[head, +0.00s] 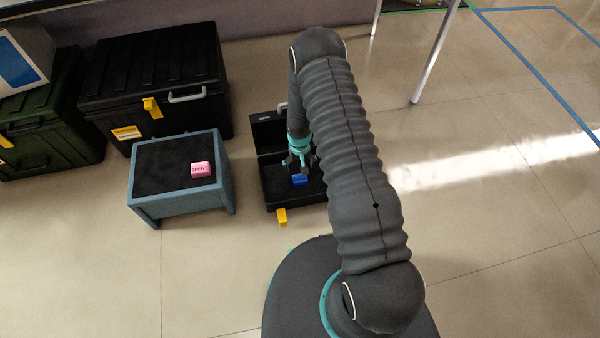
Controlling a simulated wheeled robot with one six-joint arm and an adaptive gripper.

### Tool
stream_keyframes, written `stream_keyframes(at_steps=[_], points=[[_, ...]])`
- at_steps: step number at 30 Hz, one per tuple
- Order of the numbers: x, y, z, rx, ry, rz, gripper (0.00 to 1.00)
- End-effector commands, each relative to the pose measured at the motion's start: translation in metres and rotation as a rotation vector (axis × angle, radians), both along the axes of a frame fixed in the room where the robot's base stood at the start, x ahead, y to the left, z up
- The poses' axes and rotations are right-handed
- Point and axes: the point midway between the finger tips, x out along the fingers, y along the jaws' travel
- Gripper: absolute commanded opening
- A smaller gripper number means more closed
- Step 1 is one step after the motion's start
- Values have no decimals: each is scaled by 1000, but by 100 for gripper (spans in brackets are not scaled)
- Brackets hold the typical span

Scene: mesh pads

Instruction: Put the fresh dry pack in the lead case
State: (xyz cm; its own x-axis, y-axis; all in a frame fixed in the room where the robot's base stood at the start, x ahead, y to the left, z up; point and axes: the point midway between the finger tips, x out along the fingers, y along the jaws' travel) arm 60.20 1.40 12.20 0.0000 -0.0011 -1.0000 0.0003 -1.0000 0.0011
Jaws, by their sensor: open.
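A small open black case (272,187) lies on the floor with its lid raised at the back and a yellow tag (282,217) at its front. A blue pack (300,180) sits inside the case. My gripper (300,166) is open, pointing down over the case, just behind and above the blue pack; whether it touches the pack I cannot tell. A pink pack marked "SPENT" (201,169) lies on the dark top of a blue-grey stand (146,208) to the left. My arm hides the right part of the case.
A large black case (160,65) with a yellow tag stands behind the stand, and a dark green case (45,125) is at the far left. A table leg (436,50) stands at the back right. Floor at the right and front left is clear.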

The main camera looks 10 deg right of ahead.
Motion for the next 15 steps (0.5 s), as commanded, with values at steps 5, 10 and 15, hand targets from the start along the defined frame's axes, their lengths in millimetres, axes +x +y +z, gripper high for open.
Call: stream_keyframes(at_steps=[5, 10, 15], points=[[0, 0, 29, 0, 0, 0, 89], [0, 0, 42, 0, -1, 0, 89], [6, 0, 74, 0, -18, 0, 89]])
